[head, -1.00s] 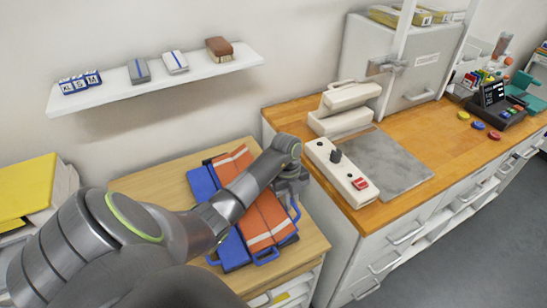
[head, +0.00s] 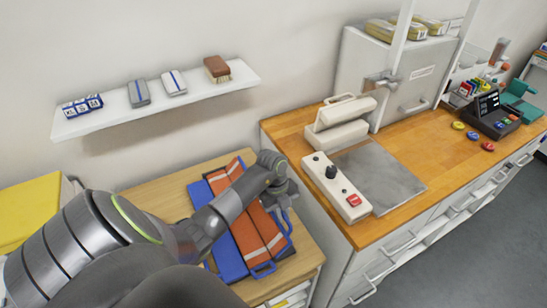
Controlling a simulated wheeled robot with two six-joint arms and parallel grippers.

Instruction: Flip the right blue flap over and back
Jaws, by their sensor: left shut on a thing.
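A blue folding board (head: 232,262) lies on the light wooden table, with an orange garment (head: 250,232) with pale stripes spread on it. The board's left blue flap (head: 202,193) lies flat, partly hidden by my left arm. The right blue flap (head: 287,222) shows only as a narrow edge and loop at the garment's right side. My left gripper (head: 281,194) is at that right edge, shut on the right blue flap. Its fingertips are small and partly hidden by the wrist. My right gripper is not in view.
A wooden counter (head: 447,150) stands to the right, with a heat press (head: 341,125), its control box (head: 338,186) and a grey plate (head: 382,176). A wall shelf (head: 120,115) holds small boxes and a brush (head: 216,68). The table's left back part is bare.

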